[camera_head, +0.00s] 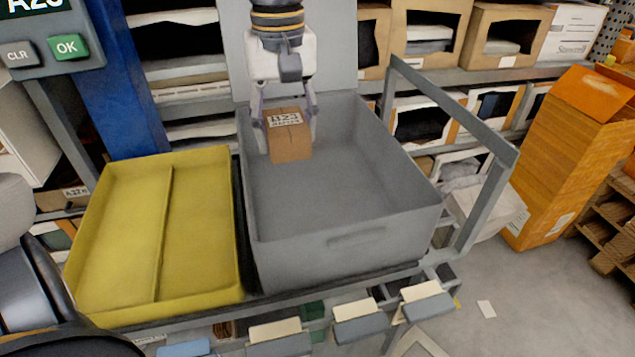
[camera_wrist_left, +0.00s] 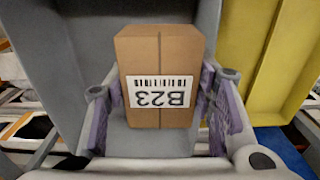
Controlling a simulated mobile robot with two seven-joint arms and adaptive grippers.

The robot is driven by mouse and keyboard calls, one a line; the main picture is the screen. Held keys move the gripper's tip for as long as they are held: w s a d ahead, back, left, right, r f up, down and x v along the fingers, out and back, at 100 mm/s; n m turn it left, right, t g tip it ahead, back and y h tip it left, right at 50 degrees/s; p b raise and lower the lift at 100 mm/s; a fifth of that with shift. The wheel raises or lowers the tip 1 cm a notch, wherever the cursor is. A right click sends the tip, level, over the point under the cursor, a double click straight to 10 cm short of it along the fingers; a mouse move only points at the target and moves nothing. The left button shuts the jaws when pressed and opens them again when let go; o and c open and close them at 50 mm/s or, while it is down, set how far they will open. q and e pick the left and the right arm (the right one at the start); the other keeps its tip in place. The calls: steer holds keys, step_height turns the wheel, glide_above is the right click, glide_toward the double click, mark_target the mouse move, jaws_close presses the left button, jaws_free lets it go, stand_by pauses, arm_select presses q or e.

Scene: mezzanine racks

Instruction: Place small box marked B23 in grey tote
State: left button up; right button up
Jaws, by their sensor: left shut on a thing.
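The small brown cardboard box (camera_head: 291,144) has a white label on its face. In the left wrist view the box (camera_wrist_left: 160,60) shows the label B23 with a barcode, upside down. My left gripper (camera_head: 287,125) points down and is shut on the box, one finger on each side. In the left wrist view the gripper's fingers (camera_wrist_left: 160,115) flank the box. The grey tote (camera_head: 345,243) is empty apart from the box over its back part. I cannot tell whether the box touches the tote floor. My right gripper is not in view.
A yellow tray (camera_head: 205,215) with a divider stands left of the tote and is empty. A grey metal frame (camera_head: 480,205) rises at the tote's right. Racks with open boxes (camera_head: 430,35) stand behind.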

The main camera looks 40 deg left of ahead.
arm_select(q)
step_height(320, 180, down, 7)
steer(key=b, duration=0.4)
glide_above(350, 204)
steer(key=f, duration=0.9)
steer(key=shift+s+a+f, duration=0.1)
steer(key=shift+s+a, duration=0.05)
steer(key=shift+s, duration=0.2)
steer(key=f, duration=0.2)
steer(key=w+f, duration=0.1)
steer(key=shift+d+f, duration=0.2)
steer(key=shift+f, duration=0.2)
steer(key=shift+s+r, duration=0.1)
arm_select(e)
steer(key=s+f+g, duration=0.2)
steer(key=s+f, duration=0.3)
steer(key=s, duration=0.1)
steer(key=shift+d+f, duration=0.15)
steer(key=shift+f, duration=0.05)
arm_select(q)
steer(key=o, duration=1.2)
steer(key=shift+f, duration=0.2)
